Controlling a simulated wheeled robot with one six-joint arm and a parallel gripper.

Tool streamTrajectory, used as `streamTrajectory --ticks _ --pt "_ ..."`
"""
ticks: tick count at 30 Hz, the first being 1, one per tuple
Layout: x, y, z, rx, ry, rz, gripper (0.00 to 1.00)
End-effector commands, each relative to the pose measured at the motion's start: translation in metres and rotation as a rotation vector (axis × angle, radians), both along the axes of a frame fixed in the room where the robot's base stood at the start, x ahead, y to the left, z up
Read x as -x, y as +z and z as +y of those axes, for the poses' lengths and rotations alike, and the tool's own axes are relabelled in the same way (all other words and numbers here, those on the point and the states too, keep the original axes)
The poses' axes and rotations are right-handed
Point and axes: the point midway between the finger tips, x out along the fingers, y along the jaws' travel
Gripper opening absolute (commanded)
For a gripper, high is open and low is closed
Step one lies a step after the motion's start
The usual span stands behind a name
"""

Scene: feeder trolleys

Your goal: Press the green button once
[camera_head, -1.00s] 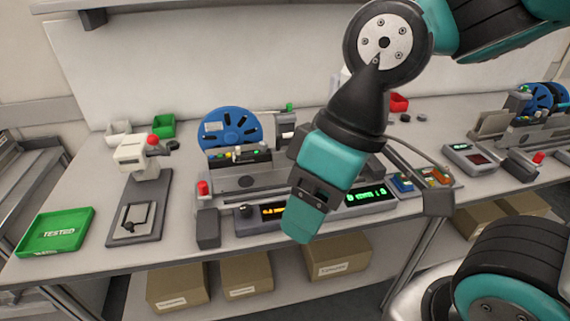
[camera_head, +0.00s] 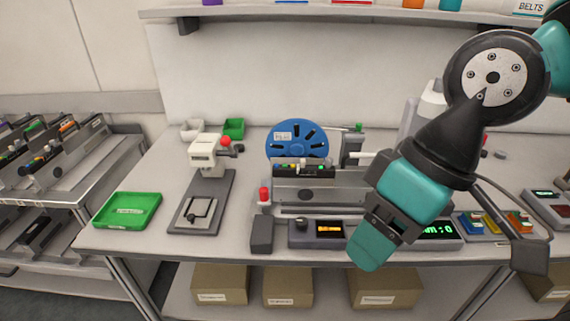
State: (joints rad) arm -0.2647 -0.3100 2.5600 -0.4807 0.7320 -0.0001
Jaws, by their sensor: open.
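A feeder unit with a blue reel (camera_head: 297,142) stands on the bench. A small dark panel (camera_head: 302,171) below the reel carries a row of small coloured buttons, among them a green one (camera_head: 321,168). Another small green part (camera_head: 359,127) sits on top of the unit behind the reel. I cannot tell from the picture which green part is the task's button. My gripper (camera_head: 368,248) is open and empty, over the bench's front edge, right of and in front of the panel. It is apart from the buttons. My arm hides part of the unit's right side.
A green tray (camera_head: 127,210) and a small press (camera_head: 205,158) stand on the left. A red-topped post (camera_head: 264,196) and a lit display box (camera_head: 316,233) are at the unit's front. A rack of feeders (camera_head: 50,150) stands far left. Cartons (camera_head: 386,288) lie below.

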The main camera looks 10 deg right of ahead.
Motion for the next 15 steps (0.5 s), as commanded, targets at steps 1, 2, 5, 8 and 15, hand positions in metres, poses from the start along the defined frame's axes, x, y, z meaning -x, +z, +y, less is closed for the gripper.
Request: streamTrajectory --ticks 1,2,5,8,15 --pt "0.0000 0.0000 0.0000 0.000 0.000 0.000 0.48" --pt "0.0000 0.0000 0.0000 0.000 0.000 0.000 0.41" --pt "0.0000 0.0000 0.0000 0.000 0.000 0.000 0.18" --pt "0.0000 0.0000 0.0000 0.000 0.000 0.000 0.00" --pt "0.0000 0.0000 0.0000 0.000 0.000 0.000 0.00"
